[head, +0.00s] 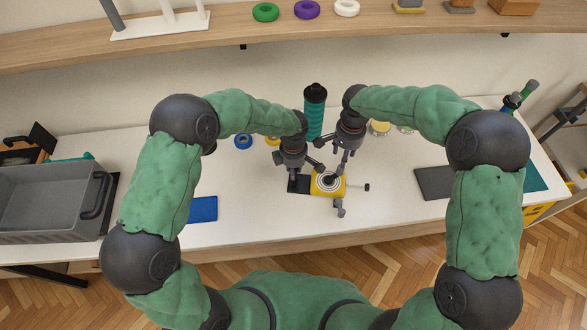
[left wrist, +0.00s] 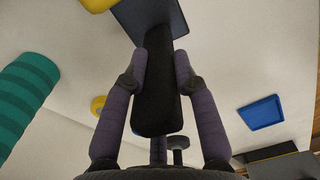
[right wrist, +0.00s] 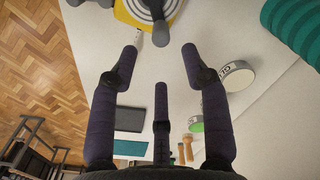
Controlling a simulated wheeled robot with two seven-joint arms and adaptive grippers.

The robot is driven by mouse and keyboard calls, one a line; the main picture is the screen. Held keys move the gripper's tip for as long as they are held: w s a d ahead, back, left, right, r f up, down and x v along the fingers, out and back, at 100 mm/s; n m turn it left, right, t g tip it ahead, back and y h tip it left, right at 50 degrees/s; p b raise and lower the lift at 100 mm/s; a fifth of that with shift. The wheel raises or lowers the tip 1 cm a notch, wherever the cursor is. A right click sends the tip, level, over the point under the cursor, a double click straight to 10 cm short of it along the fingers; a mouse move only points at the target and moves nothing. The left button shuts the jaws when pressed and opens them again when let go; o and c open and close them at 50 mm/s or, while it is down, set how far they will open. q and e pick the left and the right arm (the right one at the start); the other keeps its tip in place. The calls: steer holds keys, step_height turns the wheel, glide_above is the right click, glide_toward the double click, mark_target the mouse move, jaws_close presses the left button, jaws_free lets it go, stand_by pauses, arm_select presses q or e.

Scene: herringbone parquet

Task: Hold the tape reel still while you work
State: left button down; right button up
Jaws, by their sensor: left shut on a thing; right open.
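The tape reel (head: 341,190) is yellow with white and dark rings on top, and lies on the white table between my arms. It also shows at the top of the right wrist view (right wrist: 127,14), with a grey knob in front of it. My left gripper (head: 293,177) is at the reel's left side. In the left wrist view it is shut on a black block-like handle (left wrist: 160,90), which reaches to a dark plate beside a yellow edge. My right gripper (right wrist: 160,62) is open and empty, above and apart from the reel. Its fingers partly overlap the reel's surroundings in the head view.
A teal ribbed cylinder (head: 315,118) stands behind the reel. A blue tray (head: 203,209) lies front left, a grey bin (head: 45,238) stands far left, and a grey mat (head: 433,184) lies right. Blue (head: 243,141) and yellow rings lie behind. Table between reel and mat is mostly clear.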

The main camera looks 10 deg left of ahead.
steer(key=m, duration=0.2)
steer(key=shift+w+d+f+m, duration=0.1)
steer(key=shift+f+m, duration=0.15)
steer(key=shift+m, duration=0.05)
steer(key=shift+f, duration=3.95)
steer(key=c, duration=0.7)
steer(key=shift+c, duration=0.2)
